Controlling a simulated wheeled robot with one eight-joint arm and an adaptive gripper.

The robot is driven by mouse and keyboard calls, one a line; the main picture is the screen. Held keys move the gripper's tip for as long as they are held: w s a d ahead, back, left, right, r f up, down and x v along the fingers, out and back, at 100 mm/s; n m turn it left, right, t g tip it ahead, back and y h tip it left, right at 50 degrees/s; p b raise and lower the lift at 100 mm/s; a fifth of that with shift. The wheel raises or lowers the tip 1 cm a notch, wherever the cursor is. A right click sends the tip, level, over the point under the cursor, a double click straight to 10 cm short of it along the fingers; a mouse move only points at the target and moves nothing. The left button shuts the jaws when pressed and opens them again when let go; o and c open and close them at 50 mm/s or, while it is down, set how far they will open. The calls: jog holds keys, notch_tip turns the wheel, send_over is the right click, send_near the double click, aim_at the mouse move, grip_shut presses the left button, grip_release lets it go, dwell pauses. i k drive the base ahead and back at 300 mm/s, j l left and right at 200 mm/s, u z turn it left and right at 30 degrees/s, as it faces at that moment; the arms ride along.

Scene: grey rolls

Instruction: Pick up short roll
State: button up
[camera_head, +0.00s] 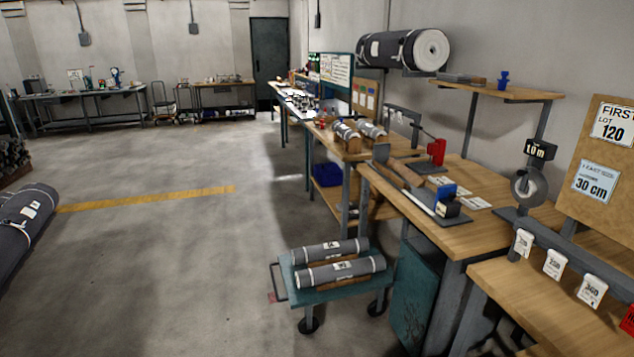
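Two grey rolls with white bands and labels lie side by side on the low teal cart (285,277): a front roll (325,274) and a rear roll (318,252). The front one looks slightly longer, but I cannot be sure. Two much shorter silver-grey rolls, a left one (346,134) and a right one (371,130), rest on wooden supports on the workbench behind. A thick grey roll (385,49) lies high against the wall. Which one is meant by the short roll is not marked. My gripper is not in view.
Large grey rolls (22,222) lie on the floor at left. The wooden bench (493,234) at right holds a blue-and-black device (446,202) and a tape wheel (529,187). The concrete floor (160,270) left of the cart is open, crossed by a yellow line (150,198).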

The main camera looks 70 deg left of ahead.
aim_at(318, 252)
jog(key=u, duration=2.05)
jog(key=i+j+u, duration=0.1)
jog(key=i+j, duration=0.3)
jog(key=i+j+u, duration=0.15)
jog(key=i+j, duration=0.3)
jog(key=i+j+u, duration=0.1)
jog(key=i+j, duration=0.35)
jog(key=i+j+u, duration=0.15)
jog(key=i+j, duration=0.3)
jog(key=i+j+u, duration=0.1)
jog(key=i+j, duration=0.2)
jog(key=i, duration=0.25)
jog(key=i+j+u, duration=0.15)
jog(key=i, duration=0.35)
jog(key=j, duration=0.1)
